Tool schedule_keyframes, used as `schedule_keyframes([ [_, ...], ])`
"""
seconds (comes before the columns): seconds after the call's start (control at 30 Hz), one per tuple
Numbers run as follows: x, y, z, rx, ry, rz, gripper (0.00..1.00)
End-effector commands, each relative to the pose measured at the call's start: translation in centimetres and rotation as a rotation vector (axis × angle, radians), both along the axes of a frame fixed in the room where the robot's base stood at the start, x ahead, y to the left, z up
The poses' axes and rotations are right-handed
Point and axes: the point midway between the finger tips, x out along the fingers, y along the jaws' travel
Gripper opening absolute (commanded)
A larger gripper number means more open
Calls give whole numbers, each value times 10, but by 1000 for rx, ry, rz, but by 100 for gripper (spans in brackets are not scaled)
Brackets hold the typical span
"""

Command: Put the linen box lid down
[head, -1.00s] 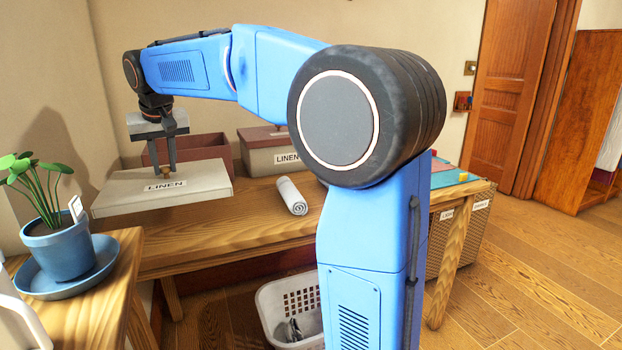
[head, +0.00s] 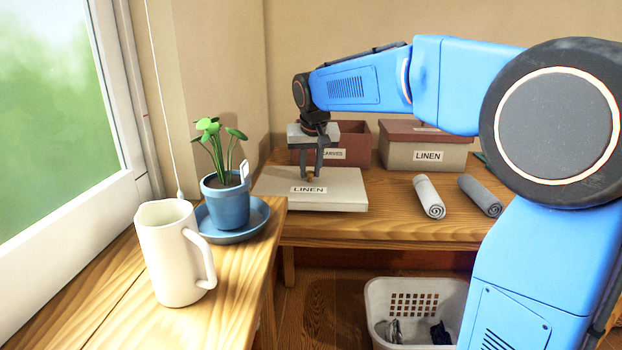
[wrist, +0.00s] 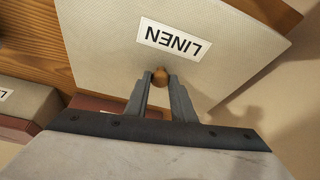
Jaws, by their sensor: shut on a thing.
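The linen box lid (head: 337,189) is a flat beige slab labelled LINEN with a small round brown knob. It lies level at the left end of the wooden table in the head view; whether its underside touches the tabletop I cannot tell. My gripper (head: 310,176) points down from above and is shut on the knob. In the wrist view, the two fingers of my gripper (wrist: 160,82) pinch the knob of the lid (wrist: 105,50). The beige linen box (head: 428,155) stands at the back of the table with a dark red lid on it.
An open dark red box (head: 350,140) labelled SCARVES stands behind the lid. Two rolled cloths, light (head: 428,197) and grey (head: 480,195), lie to the right. A potted plant (head: 227,200) and white pitcher (head: 172,255) stand on the left surface. A white basket (head: 415,305) sits below.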

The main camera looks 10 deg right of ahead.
Motion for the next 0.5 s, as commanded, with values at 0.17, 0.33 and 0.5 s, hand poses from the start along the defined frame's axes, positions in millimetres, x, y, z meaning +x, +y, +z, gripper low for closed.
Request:
schedule_keyframes([
  [0.17, -1, 0, -25, -1, 3, 1, 0],
  [0.33, 0, 0, -29, 0, 0, 1, 0],
  [0.5, 0, 0, -29, 0, 0, 1, 0],
])
